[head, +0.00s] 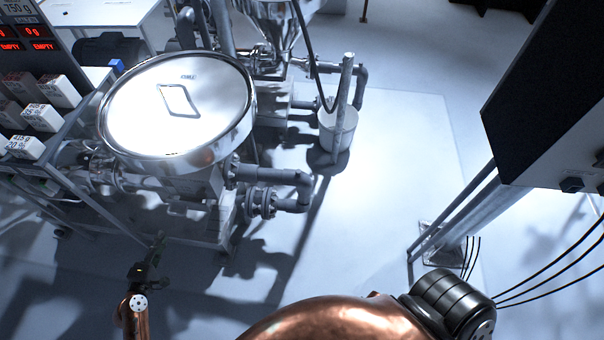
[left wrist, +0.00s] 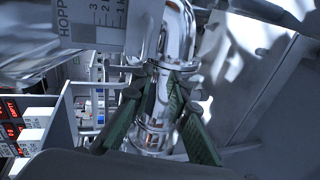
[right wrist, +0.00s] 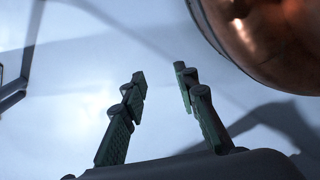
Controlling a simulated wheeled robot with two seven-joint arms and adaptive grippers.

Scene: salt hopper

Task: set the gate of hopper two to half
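In the left wrist view a grey plate (left wrist: 98,22) reads "HOPP" and carries a scale with 3, 2 and 1; the hopper's number is cut off. A shiny steel pipe (left wrist: 155,135) shows beyond my left gripper (left wrist: 156,85), whose fingers are spread on either side of it in the picture; I see no clear contact. In the head view my left gripper (head: 152,262) is low at the left, in front of the pipework. I cannot pick out a gate handle or its setting. My right gripper (right wrist: 160,80) is open and empty above the floor.
A round lidded steel vessel (head: 178,110) stands at the left, with a steel funnel (head: 275,12) behind it. A display panel (head: 30,40) and white labelled boxes (head: 42,118) are at far left. A dark cabinet (head: 550,100) hangs at right. The middle floor is clear.

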